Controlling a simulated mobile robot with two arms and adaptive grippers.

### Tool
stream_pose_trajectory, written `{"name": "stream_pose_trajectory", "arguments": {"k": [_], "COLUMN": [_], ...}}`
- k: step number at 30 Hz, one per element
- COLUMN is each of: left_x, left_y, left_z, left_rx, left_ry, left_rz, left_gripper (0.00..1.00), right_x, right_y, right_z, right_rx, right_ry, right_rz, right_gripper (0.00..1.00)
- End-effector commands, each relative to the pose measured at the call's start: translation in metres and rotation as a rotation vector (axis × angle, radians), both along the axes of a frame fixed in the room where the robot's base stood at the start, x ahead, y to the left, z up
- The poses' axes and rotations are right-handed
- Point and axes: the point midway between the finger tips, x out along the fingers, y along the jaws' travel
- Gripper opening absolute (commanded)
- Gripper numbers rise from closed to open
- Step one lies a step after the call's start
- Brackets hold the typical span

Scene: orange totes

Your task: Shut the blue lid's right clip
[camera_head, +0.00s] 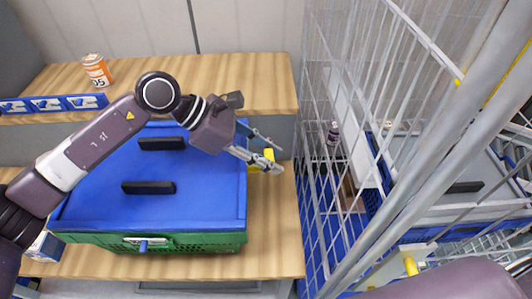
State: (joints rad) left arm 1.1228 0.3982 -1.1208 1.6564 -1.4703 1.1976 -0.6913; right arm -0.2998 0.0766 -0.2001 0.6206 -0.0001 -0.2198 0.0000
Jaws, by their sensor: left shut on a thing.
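The blue lid (100,195) lies over a green tote (200,242) on the wooden table, with two black handles (148,187) on top. The yellow right clip (269,154) is at the lid's right side, partly hidden by the fingers. My left gripper (265,164) reaches across the lid from the left and is shut on this clip. I cannot tell whether the clip lies flat against the tote. My right gripper is out of view; only part of my right arm shows at the bottom right.
A front latch (143,244) is on the tote's near wall. An orange-and-white can (96,70) and blue boxes (55,104) stand at the back left. A wire cage cart (325,130) stands close on the right. The wooden table (275,235) is bare right of the tote.

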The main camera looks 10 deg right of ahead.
Motion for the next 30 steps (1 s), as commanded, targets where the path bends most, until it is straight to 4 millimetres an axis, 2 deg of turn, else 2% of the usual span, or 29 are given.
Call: {"name": "stream_pose_trajectory", "arguments": {"k": [13,29,30], "left_x": [-0.001,-0.001,-0.001], "left_y": [-0.007,-0.006,-0.006], "left_z": [-0.011,-0.012,-0.012], "left_rx": [0.224,0.254,0.254], "left_ry": [-0.047,-0.051,-0.051], "left_rz": [-0.001,0.001,0.001], "left_gripper": [0.04,0.04,0.30], "right_x": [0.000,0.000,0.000], "right_y": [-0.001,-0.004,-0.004], "right_z": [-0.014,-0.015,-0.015], "right_rx": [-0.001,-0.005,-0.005], "right_ry": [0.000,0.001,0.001], "right_rz": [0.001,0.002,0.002], "right_gripper": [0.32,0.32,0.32]}}
